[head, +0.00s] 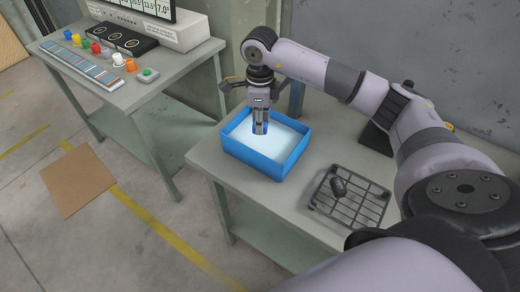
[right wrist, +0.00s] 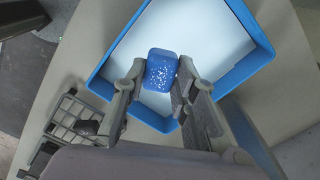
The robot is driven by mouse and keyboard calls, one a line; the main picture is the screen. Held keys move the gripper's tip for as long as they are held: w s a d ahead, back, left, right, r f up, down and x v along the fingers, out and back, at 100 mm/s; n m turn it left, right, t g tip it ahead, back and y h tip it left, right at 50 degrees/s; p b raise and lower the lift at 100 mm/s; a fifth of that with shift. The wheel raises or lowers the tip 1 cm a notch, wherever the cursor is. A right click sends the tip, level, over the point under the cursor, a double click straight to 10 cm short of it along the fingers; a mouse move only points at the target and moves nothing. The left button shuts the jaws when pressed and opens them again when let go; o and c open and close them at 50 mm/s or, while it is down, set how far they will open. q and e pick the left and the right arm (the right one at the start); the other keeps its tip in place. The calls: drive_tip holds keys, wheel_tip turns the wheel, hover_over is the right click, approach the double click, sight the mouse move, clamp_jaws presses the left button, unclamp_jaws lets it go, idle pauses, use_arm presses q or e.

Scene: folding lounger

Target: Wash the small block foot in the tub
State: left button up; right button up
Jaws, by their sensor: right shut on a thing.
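The blue tub (head: 262,165) stands on the grey bench and holds pale, whitish contents. My right gripper (head: 260,128) points down into the tub's outline from above, near its back wall. In the right wrist view my right gripper (right wrist: 158,88) is shut on a small blue block foot (right wrist: 162,66) with rounded corners and white specks. The pale contents and the tub's blue wall (right wrist: 249,68) show behind it. I cannot tell whether the block touches the contents. In the head view the gripper mostly hides the block. My left gripper is not in view.
A wire rack (head: 366,212) with a dark object (head: 338,187) on it lies right of the tub. A second bench (head: 165,66) at the left carries coloured knobs and a display unit. A brown board (head: 77,180) lies on the floor.

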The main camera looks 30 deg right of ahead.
drive_tip(key=shift+r+p, duration=1.45)
drive_tip(key=shift+r, duration=1.1)
